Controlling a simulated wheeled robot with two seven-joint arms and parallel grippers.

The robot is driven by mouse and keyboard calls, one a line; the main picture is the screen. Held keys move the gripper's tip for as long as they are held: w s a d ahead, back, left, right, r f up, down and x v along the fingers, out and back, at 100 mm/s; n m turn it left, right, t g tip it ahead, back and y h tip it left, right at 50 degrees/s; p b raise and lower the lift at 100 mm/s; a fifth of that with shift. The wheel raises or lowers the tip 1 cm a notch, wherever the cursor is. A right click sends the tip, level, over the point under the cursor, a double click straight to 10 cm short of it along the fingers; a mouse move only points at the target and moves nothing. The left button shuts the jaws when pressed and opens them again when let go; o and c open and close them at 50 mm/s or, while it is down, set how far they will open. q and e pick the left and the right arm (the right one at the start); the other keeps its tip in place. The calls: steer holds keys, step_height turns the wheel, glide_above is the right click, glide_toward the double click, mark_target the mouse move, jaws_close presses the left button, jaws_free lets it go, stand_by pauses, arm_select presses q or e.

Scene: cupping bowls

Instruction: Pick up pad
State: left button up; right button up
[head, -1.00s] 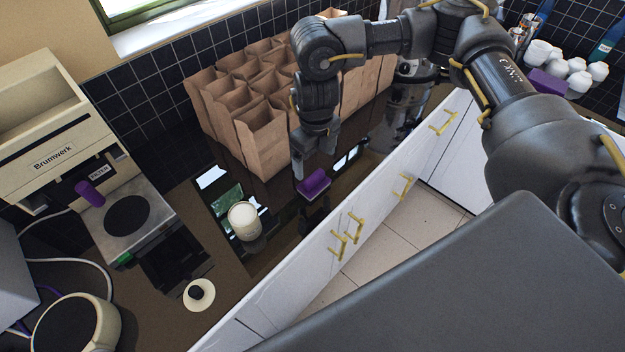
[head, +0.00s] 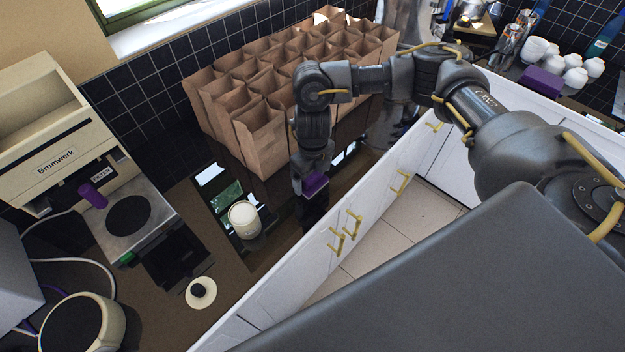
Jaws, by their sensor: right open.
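A small purple pad (head: 315,184) lies on the dark glossy counter near its front edge, in front of the paper bags. My right gripper (head: 311,180) reaches down over it, with its fingers around or just beside the pad. The jaws are open, and part of the pad is hidden behind them. I cannot tell whether a finger touches it. A second purple block (head: 543,84) lies at the upper right near white cups. My left gripper is not in view.
Several open brown paper bags (head: 258,140) stand close behind the right gripper. A white-filled cup (head: 243,219) stands to its left. The coffee machine (head: 60,160) is further left. White drawers with yellow handles (head: 345,232) run below the counter edge.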

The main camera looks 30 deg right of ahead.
mark_target(312, 175)
steer(key=c, duration=1.1)
steer(key=shift+o, duration=0.2)
steer(key=shift+r, duration=0.1)
steer(key=shift+w+r, duration=0.1)
steer(key=shift+r, duration=0.4)
step_height(312, 175, up, 2)
steer(key=shift+a+r, duration=0.1)
steer(key=shift+r, duration=0.1)
steer(key=s+a+r+b, duration=0.4)
steer(key=s+a+r, duration=0.5)
steer(key=a, duration=0.1)
steer(key=shift+s+r, duration=0.25)
steer(key=shift+s, duration=0.1)
